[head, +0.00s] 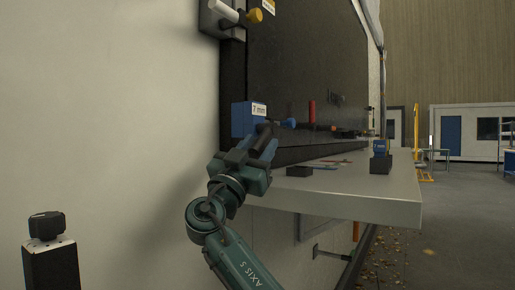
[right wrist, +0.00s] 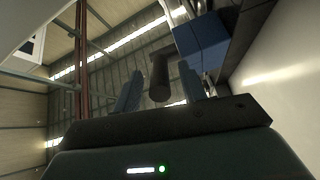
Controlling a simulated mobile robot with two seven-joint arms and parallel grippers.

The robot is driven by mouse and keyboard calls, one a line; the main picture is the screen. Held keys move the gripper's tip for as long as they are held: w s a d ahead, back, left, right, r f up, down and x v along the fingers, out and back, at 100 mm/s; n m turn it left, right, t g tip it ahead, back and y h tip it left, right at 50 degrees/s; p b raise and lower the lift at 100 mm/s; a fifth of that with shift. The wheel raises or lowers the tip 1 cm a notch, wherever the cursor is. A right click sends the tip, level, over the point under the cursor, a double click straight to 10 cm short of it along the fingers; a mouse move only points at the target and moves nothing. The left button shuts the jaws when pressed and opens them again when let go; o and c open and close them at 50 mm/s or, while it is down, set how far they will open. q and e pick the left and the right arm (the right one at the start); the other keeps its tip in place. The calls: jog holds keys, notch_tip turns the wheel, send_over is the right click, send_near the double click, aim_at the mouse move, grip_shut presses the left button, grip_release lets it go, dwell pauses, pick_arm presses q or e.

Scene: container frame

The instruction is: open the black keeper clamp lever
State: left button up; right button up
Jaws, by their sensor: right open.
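A blue block with a white label (head: 243,119) is mounted at the lower corner of the dark panel. My right gripper (head: 266,143) is just in front of it, above the near end of the grey shelf. In the right wrist view, a dark lever with a rounded end (right wrist: 160,76), which looks like the black keeper clamp lever, shows between the two blue fingers of my open right gripper (right wrist: 160,92). Gaps show on both sides of it, and contact cannot be told. The blue block (right wrist: 199,43) is beyond the right finger. In the head view the lever is hard to separate from the gripper.
The grey shelf (head: 340,200) juts out below, with a small black block (head: 299,171) and a blue-and-black item (head: 380,158) on it. A red handle (head: 312,112) stands behind. A pale wall (head: 120,120) fills the left. A white-and-yellow fitting (head: 238,14) is above.

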jog(key=shift+f, duration=0.1)
pick_arm(q)
jog(key=shift+w+d+f+m+b, duration=0.1)
jog(key=shift+d+f+m+b, duration=0.15)
jog(key=shift+f+b, duration=0.3)
jog(key=shift+w+d+f+m+b, duration=0.1)
jog(key=shift+d+f+m+b, duration=0.1)
jog(key=shift+f+b, duration=0.25)
pick_arm(e)
jog(key=v, duration=1.3)
pick_arm(q)
jog(key=shift+a+f+g, duration=0.1)
jog(key=shift+g, duration=0.2)
pick_arm(e)
jog(key=shift+c, duration=0.4)
